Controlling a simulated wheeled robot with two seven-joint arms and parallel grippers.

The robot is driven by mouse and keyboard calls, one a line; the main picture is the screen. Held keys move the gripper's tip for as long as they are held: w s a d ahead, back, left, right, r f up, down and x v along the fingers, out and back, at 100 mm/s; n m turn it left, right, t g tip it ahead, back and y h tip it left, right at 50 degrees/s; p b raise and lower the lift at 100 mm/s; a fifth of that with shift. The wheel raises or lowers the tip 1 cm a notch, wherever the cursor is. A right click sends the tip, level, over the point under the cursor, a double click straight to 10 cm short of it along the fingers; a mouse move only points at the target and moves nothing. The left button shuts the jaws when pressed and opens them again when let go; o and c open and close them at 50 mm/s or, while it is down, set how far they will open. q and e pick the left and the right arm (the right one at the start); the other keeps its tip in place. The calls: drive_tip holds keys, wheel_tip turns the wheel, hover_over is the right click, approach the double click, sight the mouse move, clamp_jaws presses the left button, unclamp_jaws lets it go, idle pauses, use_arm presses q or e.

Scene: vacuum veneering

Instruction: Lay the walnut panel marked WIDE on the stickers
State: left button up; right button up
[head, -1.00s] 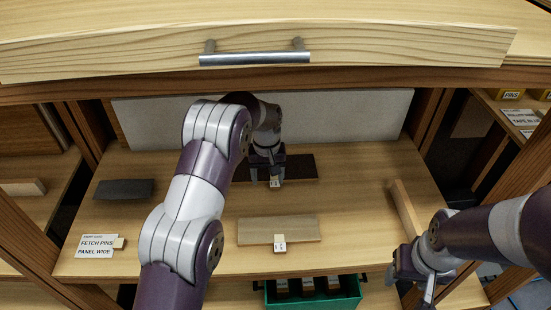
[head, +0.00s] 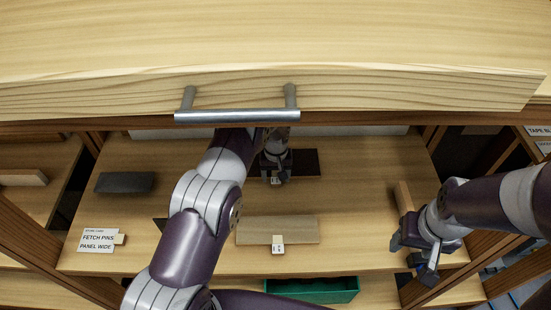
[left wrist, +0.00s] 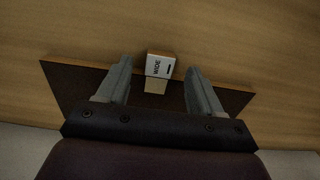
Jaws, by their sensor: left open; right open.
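The dark brown walnut panel (head: 306,162) lies flat toward the back of the shelf. Its white WIDE tag (left wrist: 160,66) sits at the panel's edge, and the panel also shows in the left wrist view (left wrist: 72,88). My left gripper (head: 276,177) is open over the panel, its fingers on either side of the tag with gaps to it. I cannot tell whether the fingers touch the panel. My right gripper (head: 425,262) is open and empty at the right front of the shelf. I cannot make out any stickers.
A pale wood panel (head: 278,229) with a white tag lies mid-shelf. A dark grey block (head: 124,182) lies at left, behind a card (head: 98,240) reading FETCH PINS, PANEL WIDE. A green bin (head: 312,290) is below the front edge. A handled wooden front (head: 238,117) overhangs the back.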

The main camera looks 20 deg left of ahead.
use_arm(q)
drive_tip(key=shift+f, duration=0.9)
clamp_jaws()
